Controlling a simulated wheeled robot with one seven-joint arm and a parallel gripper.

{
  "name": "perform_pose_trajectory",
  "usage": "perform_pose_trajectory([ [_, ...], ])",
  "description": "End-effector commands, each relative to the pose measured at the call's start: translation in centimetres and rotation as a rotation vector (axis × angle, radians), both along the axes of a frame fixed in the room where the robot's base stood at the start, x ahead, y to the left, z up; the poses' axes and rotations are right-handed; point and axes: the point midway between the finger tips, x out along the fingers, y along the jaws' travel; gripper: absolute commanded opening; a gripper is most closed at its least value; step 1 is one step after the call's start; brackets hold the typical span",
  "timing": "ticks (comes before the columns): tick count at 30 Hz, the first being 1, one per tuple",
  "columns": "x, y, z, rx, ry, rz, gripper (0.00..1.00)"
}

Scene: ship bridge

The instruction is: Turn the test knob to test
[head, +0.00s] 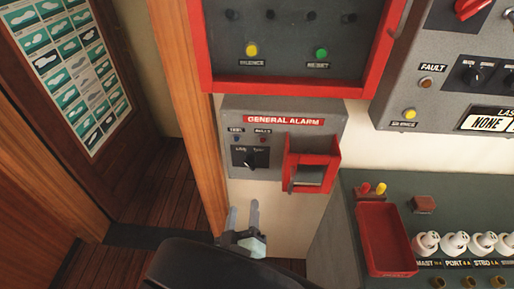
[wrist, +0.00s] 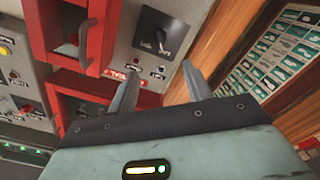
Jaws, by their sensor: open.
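The test knob (head: 249,160) is a small black knob on a dark plate at the lower left of the grey general alarm box (head: 234,117). Its plate carries small labels too blurred to read. The knob also shows in the wrist view (wrist: 161,37), above the gap between my fingers. My gripper (head: 243,209) is open and empty, below the alarm box in the head view. In the wrist view my gripper (wrist: 159,75) has its two fingers apart, with the knob beyond their tips. I see no contact between fingers and knob.
A red hinged guard (head: 311,147) sits right of the knob. A red-framed panel (head: 202,50) hangs above. A wooden post (head: 188,100) stands at left. A green console (head: 345,215) with a red tray (head: 362,240) is at lower right. The wall below the box is bare.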

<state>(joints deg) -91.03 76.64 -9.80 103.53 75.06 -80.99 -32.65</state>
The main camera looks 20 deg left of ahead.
Motion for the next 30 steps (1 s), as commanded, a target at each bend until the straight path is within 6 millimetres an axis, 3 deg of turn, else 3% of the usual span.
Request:
perform_pose_trajectory([
  [18,12.1,2.9,-0.1,0.002,0.002,-0.001,0.5],
  [24,14.2,3.4,-0.1,0.002,0.003,0.0,0.5],
  [30,14.8,3.6,0.0,0.001,0.003,0.0,0.5],
])
